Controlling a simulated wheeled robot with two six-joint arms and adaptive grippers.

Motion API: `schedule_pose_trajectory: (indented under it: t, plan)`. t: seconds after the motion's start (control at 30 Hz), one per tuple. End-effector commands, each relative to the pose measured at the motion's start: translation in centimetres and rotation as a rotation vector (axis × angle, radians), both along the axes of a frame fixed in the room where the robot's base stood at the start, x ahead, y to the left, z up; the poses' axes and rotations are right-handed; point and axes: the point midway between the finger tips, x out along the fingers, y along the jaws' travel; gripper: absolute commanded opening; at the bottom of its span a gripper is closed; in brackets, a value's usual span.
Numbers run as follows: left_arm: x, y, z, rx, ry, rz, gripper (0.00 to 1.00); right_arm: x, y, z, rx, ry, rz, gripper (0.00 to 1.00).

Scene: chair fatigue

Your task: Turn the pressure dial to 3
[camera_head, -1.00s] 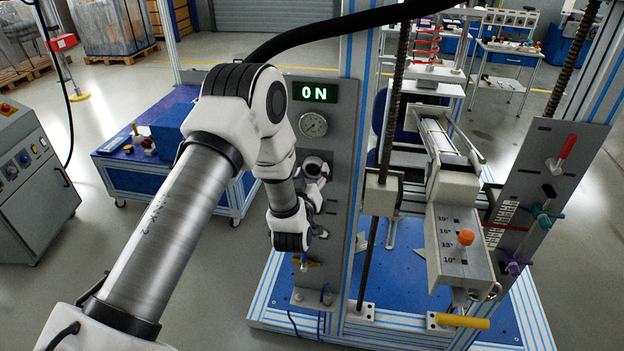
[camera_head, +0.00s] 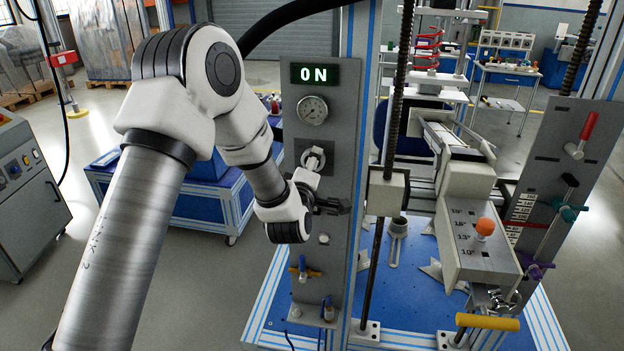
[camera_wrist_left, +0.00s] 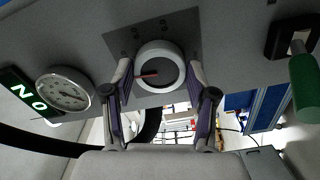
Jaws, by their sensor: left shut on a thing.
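The pressure dial (camera_wrist_left: 160,70) is a round knob with a white rim, a grey face and a red pointer. It sits on a dark square plate on the grey panel. In the left wrist view its pointer points left, toward the gauge; the plate's marks are too small to read. My left gripper (camera_wrist_left: 159,80) is shut on the dial, one finger at each side of the rim. In the head view the dial (camera_head: 314,158) shows partly, with the gripper and wrist covering some of it. My right gripper is not in view.
Above the dial are a round gauge (camera_head: 313,110) and a lit "ON" display (camera_head: 315,74). A green handle (camera_wrist_left: 304,85) stands out near the dial. A box with an orange knob (camera_head: 485,226) stands to the right.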

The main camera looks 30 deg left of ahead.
Motion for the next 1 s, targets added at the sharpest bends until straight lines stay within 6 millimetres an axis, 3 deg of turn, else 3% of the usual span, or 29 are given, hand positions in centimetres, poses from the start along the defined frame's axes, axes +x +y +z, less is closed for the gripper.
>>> schedule_pose_trajectory:
  t: [0.1, 0.4, 1.0]
  plan:
    - [0.0, 0.1, -0.4, -0.082, -0.036, 0.002, 0.22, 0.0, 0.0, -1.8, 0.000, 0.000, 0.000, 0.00]
    - [0.0, 0.1, -0.1, -0.225, -0.086, 0.003, 0.22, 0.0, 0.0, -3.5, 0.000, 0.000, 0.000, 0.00]
    - [0.0, 0.1, 0.0, -0.267, -0.100, 0.003, 0.22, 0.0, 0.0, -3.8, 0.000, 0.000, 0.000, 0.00]
